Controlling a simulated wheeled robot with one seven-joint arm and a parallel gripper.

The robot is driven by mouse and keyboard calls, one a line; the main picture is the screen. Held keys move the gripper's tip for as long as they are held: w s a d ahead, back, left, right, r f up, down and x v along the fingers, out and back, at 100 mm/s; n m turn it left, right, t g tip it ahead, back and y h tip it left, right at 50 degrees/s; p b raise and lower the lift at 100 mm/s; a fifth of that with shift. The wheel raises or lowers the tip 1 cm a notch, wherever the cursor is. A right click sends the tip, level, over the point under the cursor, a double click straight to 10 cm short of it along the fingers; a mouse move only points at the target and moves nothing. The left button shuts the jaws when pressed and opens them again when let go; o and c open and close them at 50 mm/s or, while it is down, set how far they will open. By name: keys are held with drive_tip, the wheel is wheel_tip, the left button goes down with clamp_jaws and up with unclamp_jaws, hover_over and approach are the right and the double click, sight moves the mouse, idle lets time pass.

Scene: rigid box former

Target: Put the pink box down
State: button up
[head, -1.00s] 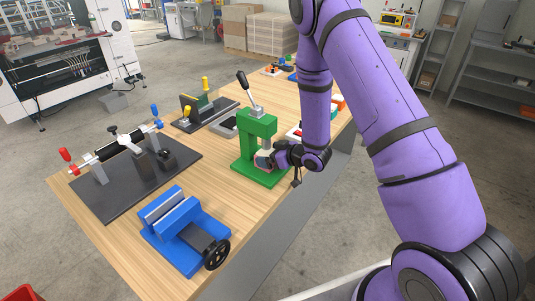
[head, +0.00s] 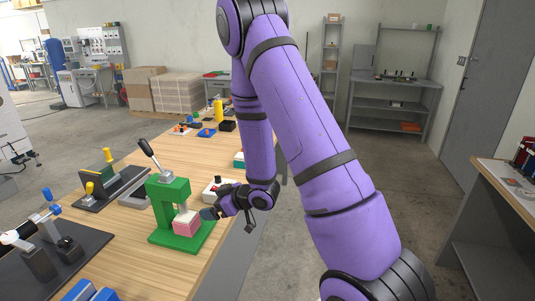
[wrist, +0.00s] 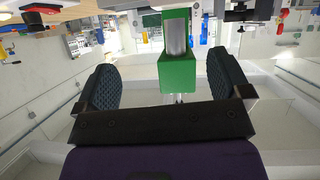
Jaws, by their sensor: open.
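The pink box (head: 187,223) sits on the base of the green press (head: 168,190) in the head view, under the press's ram. My gripper (head: 208,214) is just to the right of the box, at the open side of the press. In the wrist view my gripper (wrist: 165,68) shows two dark padded fingers spread wide with nothing between them. The upper part of the green press (wrist: 178,74) is seen beyond the fingers. The pink box does not show in the wrist view. Whether a fingertip touches the box is too small to tell.
The press stands on a wooden table (head: 140,245). A black fixture plate (head: 75,262) and a blue vise (head: 88,291) are at the lower left. A white box with a red top (head: 217,188) stands behind my gripper. Open floor lies right of the table.

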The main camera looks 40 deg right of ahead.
drive_tip(key=s+d+r+m+g+h, duration=0.1)
drive_tip(key=s+d+r+m+h, duration=0.2)
drive_tip(key=r, duration=0.7)
drive_tip(key=s+d+r+m+h, duration=0.1)
drive_tip(key=s+r+h, duration=0.25)
drive_tip(key=r, duration=0.75)
drive_tip(key=s+a+r+m+g, duration=0.1)
drive_tip(key=s+r, duration=0.4)
drive_tip(key=s, duration=0.6)
drive_tip(key=s+a+r+m+g, duration=0.2)
drive_tip(key=s+r, duration=0.3)
drive_tip(key=s, duration=0.7)
drive_tip(key=shift+a+g, duration=0.7)
drive_tip(key=shift+g, duration=0.1)
drive_tip(key=shift+s, duration=0.1)
